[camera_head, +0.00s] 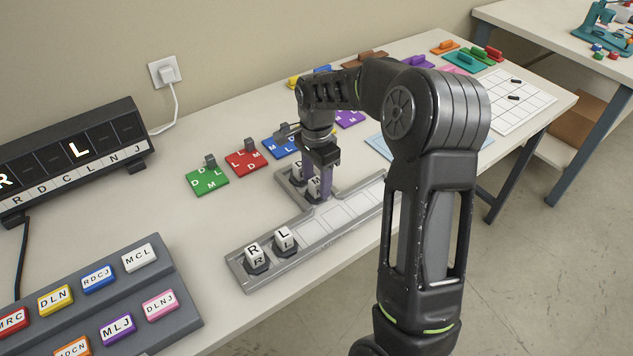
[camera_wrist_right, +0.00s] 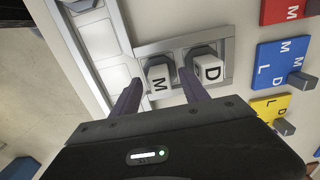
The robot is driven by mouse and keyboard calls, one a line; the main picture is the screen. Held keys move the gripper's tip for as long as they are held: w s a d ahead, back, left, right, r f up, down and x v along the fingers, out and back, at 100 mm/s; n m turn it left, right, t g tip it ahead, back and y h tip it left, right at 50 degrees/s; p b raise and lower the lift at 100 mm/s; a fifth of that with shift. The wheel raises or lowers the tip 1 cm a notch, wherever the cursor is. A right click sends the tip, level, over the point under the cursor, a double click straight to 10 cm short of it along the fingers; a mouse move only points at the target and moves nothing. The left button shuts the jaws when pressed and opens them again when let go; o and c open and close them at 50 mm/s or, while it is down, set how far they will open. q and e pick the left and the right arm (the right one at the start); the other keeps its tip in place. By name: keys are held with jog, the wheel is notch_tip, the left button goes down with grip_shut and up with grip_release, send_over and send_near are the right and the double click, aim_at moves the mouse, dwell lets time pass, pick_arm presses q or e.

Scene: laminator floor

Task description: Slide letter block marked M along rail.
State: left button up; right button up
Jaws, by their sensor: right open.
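The white letter block marked M (camera_wrist_right: 159,84) sits in a short side channel that joins the grey rail (camera_head: 331,226). In the right wrist view it lies between the two purple fingers of my right gripper (camera_wrist_right: 158,79), which are open, one on each side. I cannot tell whether either finger touches it. In the head view my right gripper (camera_head: 320,183) points down over the side channel and partly hides the M block. A block marked D (camera_wrist_right: 209,70) sits beside M in the same channel. My left gripper is not in view.
Blocks R (camera_head: 254,255) and L (camera_head: 284,238) stand at the rail's near left end; the slots to their right look empty. Coloured lettered plates, such as a green one (camera_head: 207,181), lie behind the rail. A dark display (camera_head: 75,155) and a button panel (camera_head: 95,300) stand left.

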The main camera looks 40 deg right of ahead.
aim_at(317, 181)
notch_tip(317, 181, up, 7)
jog(key=shift+f, duration=0.15)
dwell(1.4)
